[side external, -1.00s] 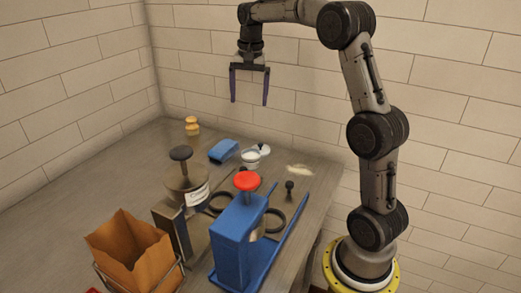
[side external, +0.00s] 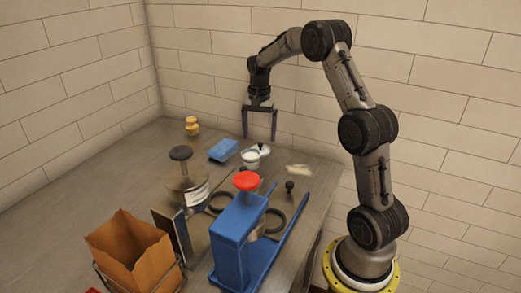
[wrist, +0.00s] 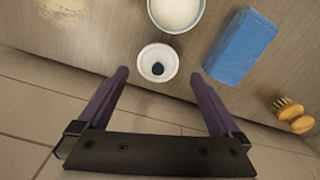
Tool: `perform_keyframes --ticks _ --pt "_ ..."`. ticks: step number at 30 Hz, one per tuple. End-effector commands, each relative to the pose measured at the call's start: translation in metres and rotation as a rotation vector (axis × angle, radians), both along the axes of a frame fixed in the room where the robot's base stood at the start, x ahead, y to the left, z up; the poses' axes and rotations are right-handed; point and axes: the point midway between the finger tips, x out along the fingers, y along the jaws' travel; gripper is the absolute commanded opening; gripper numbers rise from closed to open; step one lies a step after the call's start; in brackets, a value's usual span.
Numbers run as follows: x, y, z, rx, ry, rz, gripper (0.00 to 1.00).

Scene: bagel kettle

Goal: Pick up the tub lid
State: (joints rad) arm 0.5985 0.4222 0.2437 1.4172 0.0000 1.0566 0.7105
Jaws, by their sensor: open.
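The tub lid (side external: 263,149) is a small round white piece with a dark knob, lying on the table beside the white tub (side external: 250,159). In the wrist view the lid (wrist: 146,70) shows between and just beyond my fingertips, with its dark blue knob near its middle. The open tub (wrist: 176,12) with pale contents is farther out and cut by the top edge. My gripper (side external: 260,138) is open and empty, with fingers pointing down above the far side of the table near the lid. Its exact height above the lid is hard to tell.
A pale flour patch (side external: 299,170) is to the right.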

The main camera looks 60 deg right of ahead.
Motion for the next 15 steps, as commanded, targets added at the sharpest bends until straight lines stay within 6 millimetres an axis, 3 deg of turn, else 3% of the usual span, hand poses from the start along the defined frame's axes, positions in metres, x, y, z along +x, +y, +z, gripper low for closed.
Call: perform_keyframes --ticks 7,15 --pt "-0.004 0.003 -0.037 0.004 0.005 0.000 1.00" --pt "-0.004 0.003 -0.045 0.001 0.001 0.000 1.00"
